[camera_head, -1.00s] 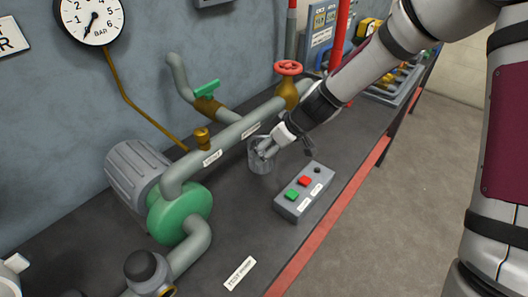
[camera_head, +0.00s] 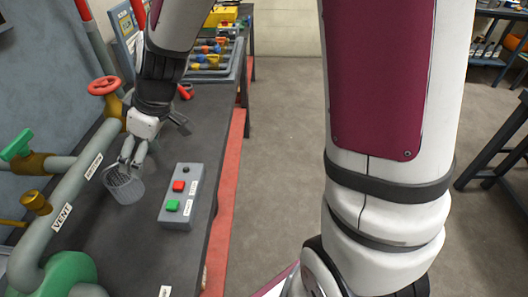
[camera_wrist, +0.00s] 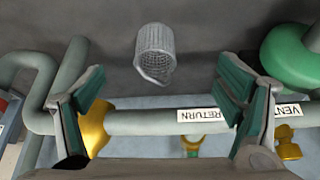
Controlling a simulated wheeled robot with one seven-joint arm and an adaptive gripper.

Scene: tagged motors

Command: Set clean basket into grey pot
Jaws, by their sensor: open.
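A grey wire-mesh basket (camera_head: 124,186) stands on the dark bench, beside the grey pipe and left of the button box. It also shows in the wrist view (camera_wrist: 155,54), ahead of the gap between my fingers and apart from both. My gripper (camera_head: 133,160) is open and empty; in the body camera view its fingers overlap the basket's rim. Both spread fingers with green pads show in the wrist view (camera_wrist: 160,92). I cannot make out a grey pot in either current view. Whether the basket is clean or dirty cannot be told.
A grey pipe (camera_head: 83,189) with a red valve wheel (camera_head: 104,86) runs along the bench's wall side. A control box (camera_head: 180,196) with red and green buttons stands right of the basket. A tray of coloured-handled tools (camera_head: 213,61) lies farther back. Open floor (camera_head: 290,160) lies right of the bench.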

